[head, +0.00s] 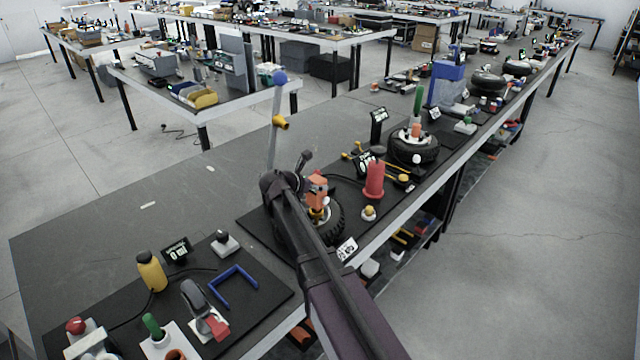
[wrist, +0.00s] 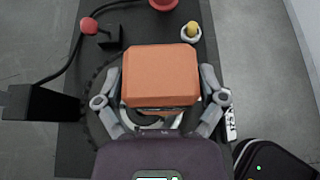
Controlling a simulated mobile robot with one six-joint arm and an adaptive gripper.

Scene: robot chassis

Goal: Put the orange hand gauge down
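The orange hand gauge (wrist: 160,75) shows as a blocky orange body in the middle of the wrist view. My gripper (wrist: 161,82) has a grey finger against each side of it and is shut on it. In the head view the orange gauge (head: 317,188) appears above a black tyre (head: 333,222) on a dark mat. My arm hides part of the tyre and most of the gripper there. The tyre also shows beneath the gauge in the wrist view (wrist: 103,125). I cannot tell whether the gauge touches the wheel.
A red cylinder (head: 374,180) and a yellow-topped button (head: 369,213) stand right of the tyre. A tall grey post with a blue ball (head: 279,78) rises behind. Bare bench top (head: 130,205) lies to the left.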

